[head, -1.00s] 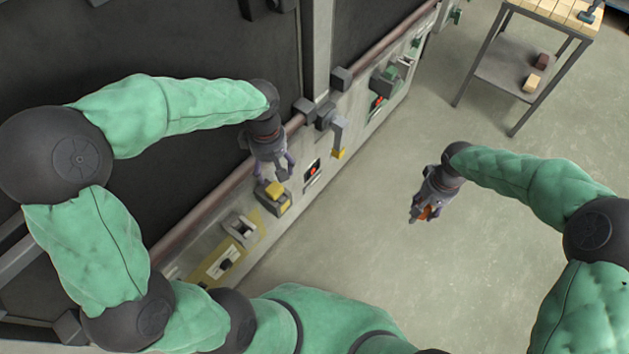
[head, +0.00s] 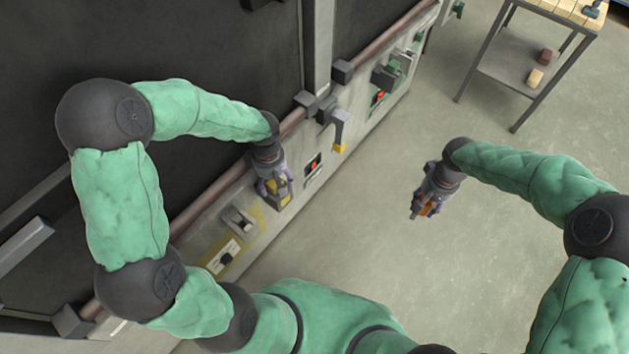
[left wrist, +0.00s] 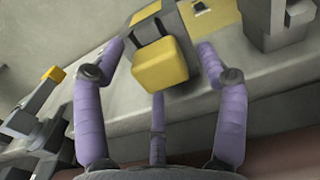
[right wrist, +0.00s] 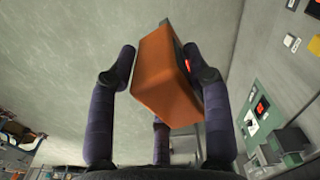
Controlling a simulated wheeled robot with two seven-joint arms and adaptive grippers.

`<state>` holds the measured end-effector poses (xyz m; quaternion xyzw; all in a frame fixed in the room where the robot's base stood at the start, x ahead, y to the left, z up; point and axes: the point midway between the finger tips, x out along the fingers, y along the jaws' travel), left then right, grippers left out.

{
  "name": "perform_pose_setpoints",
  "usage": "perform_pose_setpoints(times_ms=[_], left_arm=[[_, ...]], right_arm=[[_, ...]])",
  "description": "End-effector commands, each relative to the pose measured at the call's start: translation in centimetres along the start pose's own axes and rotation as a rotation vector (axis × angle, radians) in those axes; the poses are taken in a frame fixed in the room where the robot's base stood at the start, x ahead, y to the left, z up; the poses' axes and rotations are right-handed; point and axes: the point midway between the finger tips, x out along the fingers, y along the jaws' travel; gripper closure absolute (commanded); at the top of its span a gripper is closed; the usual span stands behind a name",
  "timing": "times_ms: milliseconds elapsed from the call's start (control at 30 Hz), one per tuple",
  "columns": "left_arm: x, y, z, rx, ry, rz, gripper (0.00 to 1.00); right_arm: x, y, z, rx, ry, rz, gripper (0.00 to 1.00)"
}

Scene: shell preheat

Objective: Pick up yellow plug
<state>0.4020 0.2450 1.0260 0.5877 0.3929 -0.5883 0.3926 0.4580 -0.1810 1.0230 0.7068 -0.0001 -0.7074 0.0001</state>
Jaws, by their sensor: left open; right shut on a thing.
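The yellow plug (left wrist: 160,64) is a yellow block with a grey part, seated at a holder on the wall panel. In the left wrist view it lies between the spread fingers of my left gripper (left wrist: 160,60), which is open. In the head view my left gripper (head: 275,192) is over the yellow plug (head: 278,186) and partly hides it. I cannot tell whether the fingers touch it. My right gripper (head: 424,208) is shut on an orange block-shaped thing (right wrist: 162,75), held in the air away from the panel.
The long wall panel (head: 232,202) carries an empty-looking grey socket (head: 239,220), a red-lit switch (head: 313,165) and a grey lever with a yellow end (head: 340,140). A pipe rail (head: 215,193) runs above. A small table (head: 560,15) stands at upper right. The floor between is clear.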

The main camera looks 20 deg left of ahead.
Motion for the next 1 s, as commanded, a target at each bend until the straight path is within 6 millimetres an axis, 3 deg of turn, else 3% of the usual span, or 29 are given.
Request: perform_pose_setpoints(times_ms=[267,400,500,833,1000], left_arm=[[0.2,0.0,0.0,-0.001,0.0,0.0,0.3],[0.2,0.0,0.0,-0.001,0.0,0.0,0.7],[0.2,0.0,0.0,-0.001,0.0,0.0,0.93],[-0.2,0.1,0.0,0.0,0.001,0.002,0.93],[-2.5,0.1,-0.1,-0.001,0.003,0.006,0.93]], right_arm=[[0.0,0.0,0.0,0.0,0.001,0.0,0.88],[0.0,0.0,0.0,0.0,0.001,0.0,0.88],[0.0,0.0,0.0,0.0,0.001,0.0,0.88],[-0.1,0.0,0.0,0.0,0.001,0.0,0.88],[-0.4,0.0,0.0,0.0,0.001,0.0,0.88]])
